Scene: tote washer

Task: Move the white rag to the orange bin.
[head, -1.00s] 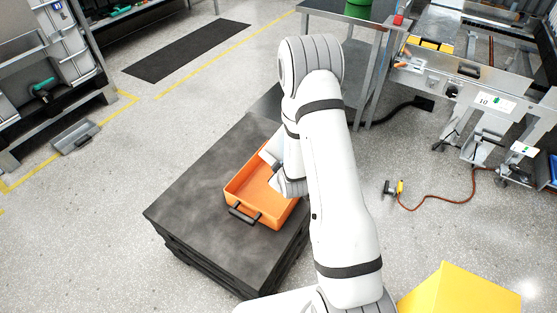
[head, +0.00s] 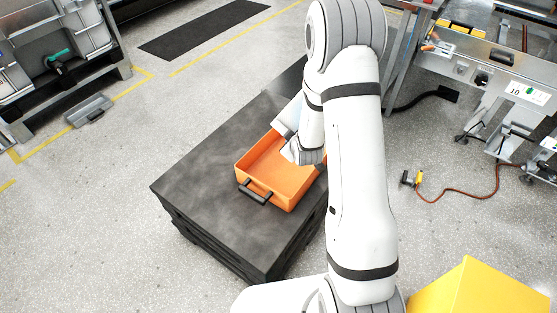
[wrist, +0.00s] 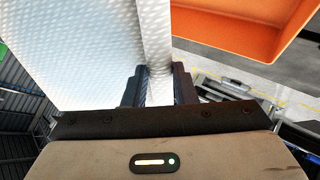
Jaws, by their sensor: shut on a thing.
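The white rag (wrist: 75,50) hangs as a pale, textured sheet in the wrist view, pinched between the dark fingers of my gripper (wrist: 158,85). In the head view a pale part of the rag (head: 287,117) shows at the far edge of the orange bin, left of my wrist. The orange bin (head: 277,197) is an open, shallow tray with a dark handle on its near side. It also shows at upper right in the wrist view (wrist: 235,28), apart from the fingers. My fingertips are hidden behind my arm in the head view.
The bin stands on a dark, block-like platform (head: 215,205) with bare room at its near left. A yellow box (head: 480,292) is at lower right. An orange cable (head: 470,192) lies on the floor, near a metal workstation (head: 495,75) at the right.

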